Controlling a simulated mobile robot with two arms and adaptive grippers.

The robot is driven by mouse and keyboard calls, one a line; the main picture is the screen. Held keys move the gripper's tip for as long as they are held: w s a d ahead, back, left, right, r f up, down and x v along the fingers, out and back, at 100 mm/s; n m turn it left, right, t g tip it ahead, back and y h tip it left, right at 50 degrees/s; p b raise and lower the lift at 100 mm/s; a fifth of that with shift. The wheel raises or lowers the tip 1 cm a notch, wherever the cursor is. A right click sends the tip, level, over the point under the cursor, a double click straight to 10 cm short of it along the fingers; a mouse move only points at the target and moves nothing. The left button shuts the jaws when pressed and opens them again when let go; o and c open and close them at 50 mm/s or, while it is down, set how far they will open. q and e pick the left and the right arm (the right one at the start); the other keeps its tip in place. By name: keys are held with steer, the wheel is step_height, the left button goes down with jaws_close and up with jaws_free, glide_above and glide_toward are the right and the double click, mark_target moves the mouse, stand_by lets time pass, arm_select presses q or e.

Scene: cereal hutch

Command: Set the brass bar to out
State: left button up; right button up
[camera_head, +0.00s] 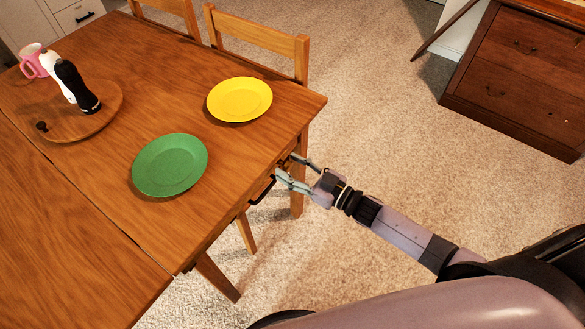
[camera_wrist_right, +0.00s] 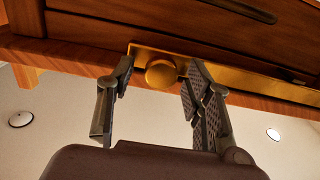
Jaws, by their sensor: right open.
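The brass bar (camera_wrist_right: 250,80) is a flat gold strip along the lower front edge of the wooden table in the right wrist view. It carries a round brass knob (camera_wrist_right: 161,73) near its left end. My right gripper (camera_head: 291,171) is at the table's near right edge in the head view, its fingers open. In the right wrist view one finger stands on each side of the knob, with a gap showing on the left; whether the right finger touches it I cannot tell. In the head view the gripper mostly hides the bar. My left gripper is not in view.
A dark handle (camera_head: 263,190) sits on the table front beside the gripper. A green plate (camera_head: 170,164), a yellow plate (camera_head: 239,99) and a round wooden tray (camera_head: 108,118) are on the table (camera_head: 150,75). A chair (camera_head: 262,38) stands behind.

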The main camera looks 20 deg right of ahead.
steer(key=shift+c, duration=0.2)
jaws_close()
stand_by(0.4)
